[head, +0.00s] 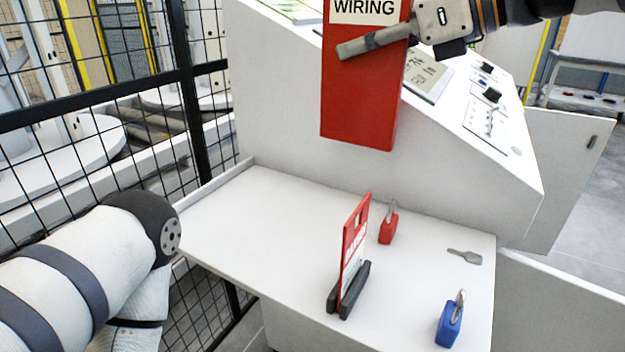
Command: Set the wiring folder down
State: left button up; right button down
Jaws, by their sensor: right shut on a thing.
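The red wiring folder (359,105) has a white label reading "WIRING" near its top. It hangs upright in the air above the back part of the white shelf (235,215), in front of the console. My right gripper (376,42) comes in from the upper right and is shut on the folder, with a finger across its front face. The folder's top is cut off by the picture's edge. My left arm shows at the lower left, but its gripper is out of view.
A red tag card (355,240) stands in a dark holder (347,290) on the shelf. A red padlock (388,224), a key (464,256) and a blue padlock (450,322) lie to its right. The shelf's left part is clear. A black mesh fence (188,90) runs along the left.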

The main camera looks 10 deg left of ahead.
jog(key=shift+s+a, duration=0.15)
jog(key=shift+a, duration=0.2)
jog(key=s+a+f, duration=0.3)
jog(key=a+f, duration=0.9)
jog(key=shift+s+a+f, duration=0.3)
jog(key=shift+a+f, duration=0.05)
jog(key=shift+f, duration=0.05)
jog(key=c, duration=1.5)
grip_release()
jog(key=shift+f, duration=0.1)
jog(key=shift+c, duration=0.2)
